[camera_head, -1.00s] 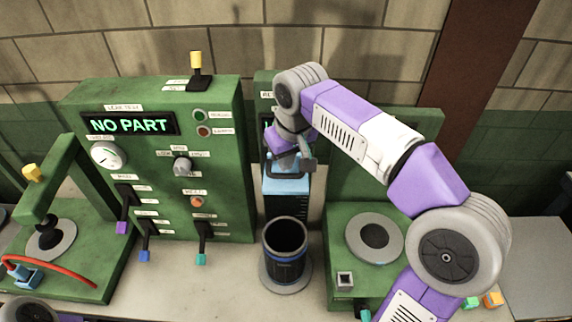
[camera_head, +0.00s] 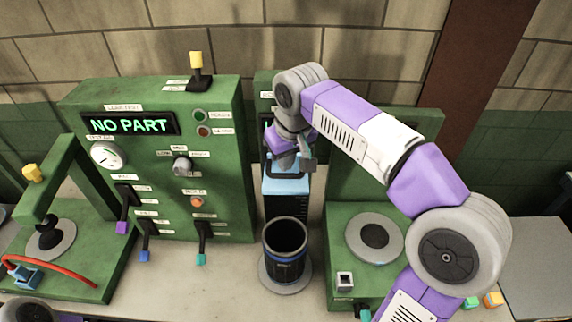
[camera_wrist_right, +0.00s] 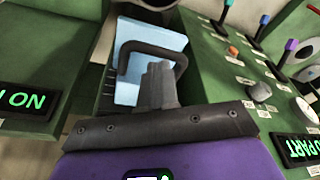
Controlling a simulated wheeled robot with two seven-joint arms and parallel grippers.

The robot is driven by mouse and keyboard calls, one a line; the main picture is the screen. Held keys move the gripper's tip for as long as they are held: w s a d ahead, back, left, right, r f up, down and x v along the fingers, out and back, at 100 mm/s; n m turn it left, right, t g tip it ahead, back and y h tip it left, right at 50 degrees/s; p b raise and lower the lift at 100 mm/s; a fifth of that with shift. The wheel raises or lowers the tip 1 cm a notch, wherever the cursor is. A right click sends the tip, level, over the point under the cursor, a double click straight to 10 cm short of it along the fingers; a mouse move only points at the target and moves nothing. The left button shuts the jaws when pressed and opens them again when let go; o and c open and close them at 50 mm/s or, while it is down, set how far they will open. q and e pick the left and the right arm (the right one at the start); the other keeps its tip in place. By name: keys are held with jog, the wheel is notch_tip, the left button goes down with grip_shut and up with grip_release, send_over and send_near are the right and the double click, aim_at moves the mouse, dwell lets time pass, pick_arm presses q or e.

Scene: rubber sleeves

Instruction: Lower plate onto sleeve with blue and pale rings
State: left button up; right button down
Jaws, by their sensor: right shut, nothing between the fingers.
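No separate plate is clearly identifiable. My left gripper is not in view.
A green panel (camera_head: 225,130) with levers and a lit "NO PART" display (camera_head: 129,124) stands left. A green fixture (camera_head: 85,270) with a red hose is at far left. Another green stand (camera_head: 340,218) with a grey ring (camera_head: 374,238) is right of the sleeve.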

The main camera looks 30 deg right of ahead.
aim_at(287, 177)
jog(key=shift+f, duration=0.15)
jog(key=s+b+x, duration=0.3)
jog(key=b+x, duration=0.8)
jog(key=x, duration=0.3)
jog(key=shift+s+f, duration=0.2)
jog(key=shift+f, duration=0.15)
dwell(1.0)
jog(key=p+v, duration=0.2)
jog(key=w+p+v, duration=0.1)
jog(key=p+v, duration=0.2)
jog(key=w+p+v, duration=0.1)
jog(key=p+v, duration=0.1)
jog(key=v, duration=0.1)
jog(key=shift+r, duration=0.2)
dwell(0.5)
jog(key=shift+f, duration=0.1)
